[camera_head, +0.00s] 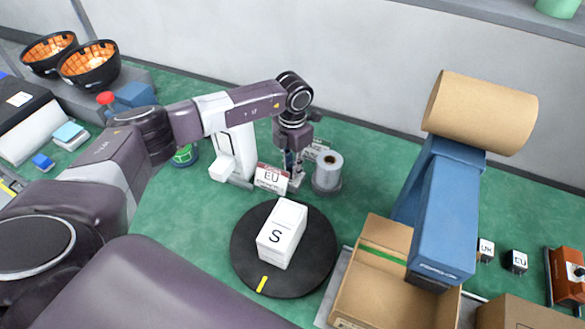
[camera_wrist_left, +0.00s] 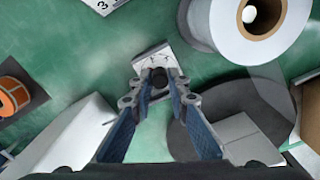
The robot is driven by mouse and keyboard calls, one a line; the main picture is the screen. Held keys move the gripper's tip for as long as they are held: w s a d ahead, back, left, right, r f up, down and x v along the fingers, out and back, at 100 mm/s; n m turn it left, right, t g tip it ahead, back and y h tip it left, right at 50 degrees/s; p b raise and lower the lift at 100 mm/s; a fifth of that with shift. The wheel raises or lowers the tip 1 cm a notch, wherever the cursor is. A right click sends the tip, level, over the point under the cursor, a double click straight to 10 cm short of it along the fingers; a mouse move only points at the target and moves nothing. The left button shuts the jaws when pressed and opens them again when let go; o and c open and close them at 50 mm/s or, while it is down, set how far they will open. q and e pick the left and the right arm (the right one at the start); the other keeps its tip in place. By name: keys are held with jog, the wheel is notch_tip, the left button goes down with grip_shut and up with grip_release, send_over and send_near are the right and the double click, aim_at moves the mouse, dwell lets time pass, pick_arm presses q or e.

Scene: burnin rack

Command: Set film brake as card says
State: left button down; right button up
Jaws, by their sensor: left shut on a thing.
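My left gripper (camera_head: 295,178) points down between a card marked EU (camera_head: 271,178) and a white film roll (camera_head: 328,168). In the left wrist view the gripper (camera_wrist_left: 158,90) has its blue fingers closed around a small dark knob (camera_wrist_left: 158,76) on a pale plate with marks (camera_wrist_left: 152,58), which looks like the film brake. The marks are too small to read, and the fingers partly hide the knob. The film roll (camera_wrist_left: 245,30) is right beside it. Another card (camera_head: 314,150) stands behind, partly hidden. My right gripper is not in view.
A white box marked S (camera_head: 282,234) stands on a black turntable (camera_head: 245,250) in front of the gripper. A white device (camera_head: 234,150) stands close on the left.

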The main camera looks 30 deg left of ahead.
pick_arm(q)
jog(key=c, duration=1.8)
grip_release()
jog(key=shift+c, duration=0.2)
notch_tip(320, 180, up, 12)
